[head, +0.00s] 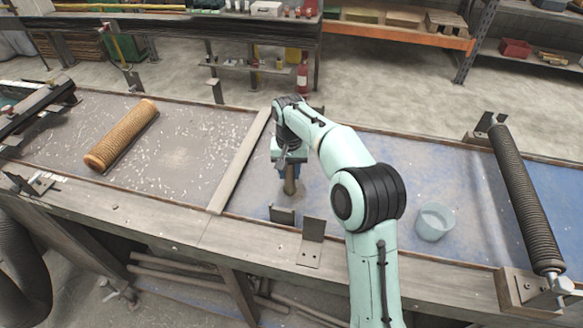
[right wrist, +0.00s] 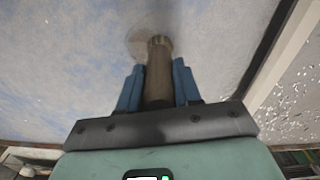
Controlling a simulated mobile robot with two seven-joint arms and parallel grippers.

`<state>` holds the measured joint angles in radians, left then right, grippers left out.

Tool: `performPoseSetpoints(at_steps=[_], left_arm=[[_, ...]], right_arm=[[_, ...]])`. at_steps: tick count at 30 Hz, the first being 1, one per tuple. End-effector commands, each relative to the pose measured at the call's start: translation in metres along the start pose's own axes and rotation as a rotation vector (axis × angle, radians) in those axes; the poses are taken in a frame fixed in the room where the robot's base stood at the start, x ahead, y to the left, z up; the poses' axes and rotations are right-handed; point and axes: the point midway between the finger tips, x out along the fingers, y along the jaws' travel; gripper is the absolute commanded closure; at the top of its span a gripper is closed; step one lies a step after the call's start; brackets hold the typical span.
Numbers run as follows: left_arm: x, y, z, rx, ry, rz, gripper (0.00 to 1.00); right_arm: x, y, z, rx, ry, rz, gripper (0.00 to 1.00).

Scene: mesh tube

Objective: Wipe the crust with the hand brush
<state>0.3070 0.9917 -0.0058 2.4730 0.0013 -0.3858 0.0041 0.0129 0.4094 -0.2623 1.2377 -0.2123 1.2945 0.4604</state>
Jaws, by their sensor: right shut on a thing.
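My right gripper (head: 289,172) reaches down over the blue-grey table surface, just right of the pale divider strip. In the right wrist view, its blue fingers (right wrist: 158,85) are shut on the brown, round handle of the hand brush (right wrist: 158,75). The handle also shows below the gripper in the head view (head: 290,187). A faint brownish round patch (right wrist: 138,42), perhaps the crust, lies on the surface by the handle's far end. I cannot tell whether the brush touches it. The bristles are not clearly seen. My left gripper is not in view.
A tan mesh tube (head: 122,135) lies in the left section among pale flecks. The divider strip (head: 240,162) crosses the table. A translucent cup (head: 435,222) stands to the right. A dark ribbed roller (head: 525,200) bounds the right end. Metal brackets (head: 312,240) line the front edge.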

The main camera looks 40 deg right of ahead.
Motion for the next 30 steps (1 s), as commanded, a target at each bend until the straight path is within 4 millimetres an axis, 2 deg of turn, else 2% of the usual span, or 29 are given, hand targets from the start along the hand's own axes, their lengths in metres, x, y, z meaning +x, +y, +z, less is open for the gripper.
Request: performPoseSetpoints(at_steps=[3, 13, 24, 30], left_arm=[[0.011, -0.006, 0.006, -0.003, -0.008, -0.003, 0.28], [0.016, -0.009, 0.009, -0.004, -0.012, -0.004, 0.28], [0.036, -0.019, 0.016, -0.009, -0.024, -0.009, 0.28], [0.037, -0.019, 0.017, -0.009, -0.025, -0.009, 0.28]], right_arm=[[0.003, -0.002, 0.011, -0.001, -0.001, 0.001, 0.97], [0.001, -0.004, 0.022, 0.000, 0.000, -0.001, 0.97], [0.001, -0.011, 0.052, -0.001, -0.001, -0.001, 0.97], [-0.002, -0.011, 0.057, 0.001, 0.000, 0.000, 0.97]])
